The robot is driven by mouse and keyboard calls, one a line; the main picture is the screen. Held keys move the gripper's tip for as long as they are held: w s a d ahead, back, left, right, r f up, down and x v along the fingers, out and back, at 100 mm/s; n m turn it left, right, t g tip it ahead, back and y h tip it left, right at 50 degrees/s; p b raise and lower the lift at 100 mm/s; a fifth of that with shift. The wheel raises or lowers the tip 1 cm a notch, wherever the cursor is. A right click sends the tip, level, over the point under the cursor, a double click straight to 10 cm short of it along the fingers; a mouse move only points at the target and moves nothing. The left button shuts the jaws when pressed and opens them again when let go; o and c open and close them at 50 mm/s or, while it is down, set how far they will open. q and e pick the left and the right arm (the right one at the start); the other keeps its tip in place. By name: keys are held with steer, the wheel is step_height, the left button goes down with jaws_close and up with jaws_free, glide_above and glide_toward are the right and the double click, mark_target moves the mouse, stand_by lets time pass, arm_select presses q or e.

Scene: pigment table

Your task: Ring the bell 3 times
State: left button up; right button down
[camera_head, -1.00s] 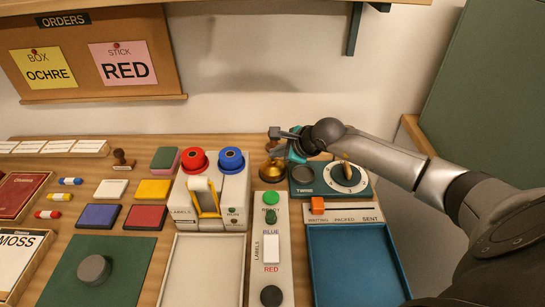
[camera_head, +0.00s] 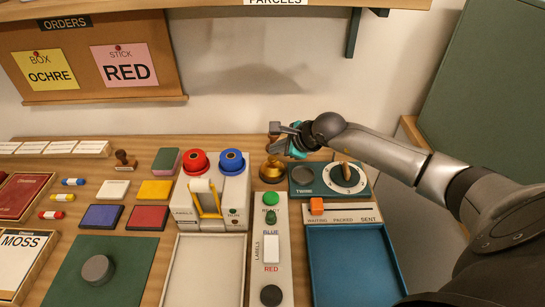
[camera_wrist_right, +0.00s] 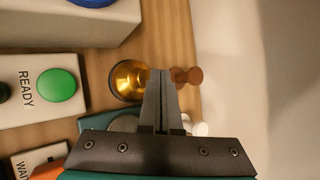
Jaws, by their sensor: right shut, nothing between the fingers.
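The brass bell (camera_head: 272,172) stands on the table between the label machine and the twine box in the head view. It also shows in the right wrist view (camera_wrist_right: 130,80) as a round golden dome. My right gripper (camera_head: 276,130) is over the bell, with its arm coming from the right. In the right wrist view the fingers (camera_wrist_right: 162,75) are together with nothing between them, and they overlap the bell's edge. I cannot tell whether they touch it. My left gripper is not in view.
The twine box (camera_head: 301,191) with its dial is close on the right. The label machine (camera_head: 234,188) with red and blue rolls is on the left. A panel with a green button (camera_head: 269,198) lies in front. A brown peg-like thing (camera_wrist_right: 188,76) is near the fingertips.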

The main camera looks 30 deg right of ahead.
mark_target(276, 160)
steer(key=shift+r+p, duration=1.7)
steer(key=shift+r, duration=0.8)
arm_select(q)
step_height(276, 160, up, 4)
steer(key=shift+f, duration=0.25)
arm_select(e)
steer(key=shift+f, duration=0.1)
